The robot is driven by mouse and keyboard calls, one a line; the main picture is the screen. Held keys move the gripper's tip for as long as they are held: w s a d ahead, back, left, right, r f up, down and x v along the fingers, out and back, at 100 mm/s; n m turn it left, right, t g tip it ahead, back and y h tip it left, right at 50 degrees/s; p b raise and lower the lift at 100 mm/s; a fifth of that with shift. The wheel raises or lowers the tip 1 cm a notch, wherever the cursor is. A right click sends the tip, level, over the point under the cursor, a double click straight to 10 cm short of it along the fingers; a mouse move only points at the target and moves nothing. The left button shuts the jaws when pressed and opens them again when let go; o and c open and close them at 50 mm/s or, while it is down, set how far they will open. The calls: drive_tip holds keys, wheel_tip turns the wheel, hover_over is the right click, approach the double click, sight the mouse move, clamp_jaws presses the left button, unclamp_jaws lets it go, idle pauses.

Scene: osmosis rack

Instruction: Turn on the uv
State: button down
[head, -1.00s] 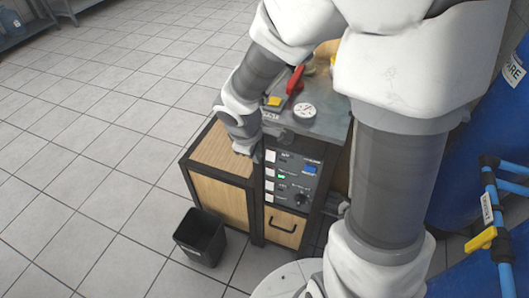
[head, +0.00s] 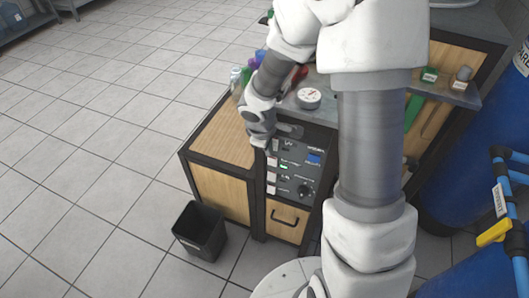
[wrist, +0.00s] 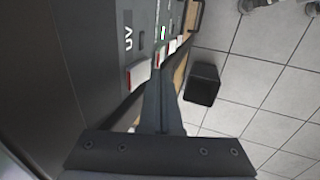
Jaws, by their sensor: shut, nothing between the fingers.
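The dark control panel (head: 296,172) is on the front of a wood-sided cabinet, with labelled rows of pale switches, a lit green indicator, a blue display and a black knob. In the wrist view, the UV label (wrist: 128,38) is at the upper left. Beside it is a white rocker switch (wrist: 138,73) with a red edge. My gripper (head: 270,147) is at the panel's upper left corner and hides part of the top row. In the wrist view, its shut, empty fingers (wrist: 160,82) reach close to the UV switch; I cannot tell whether they touch it.
A black bin (head: 200,232) stands on the tiled floor left of the cabinet. Blue barrels and pipes with a yellow valve (head: 494,233) stand at right.

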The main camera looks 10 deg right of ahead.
drive_tip(key=shift+w+d, duration=0.15)
drive_tip(key=shift+w, duration=0.05)
drive_tip(key=shift+w+d+f, duration=0.1)
drive_tip(key=shift+w, duration=0.05)
idle(0.4)
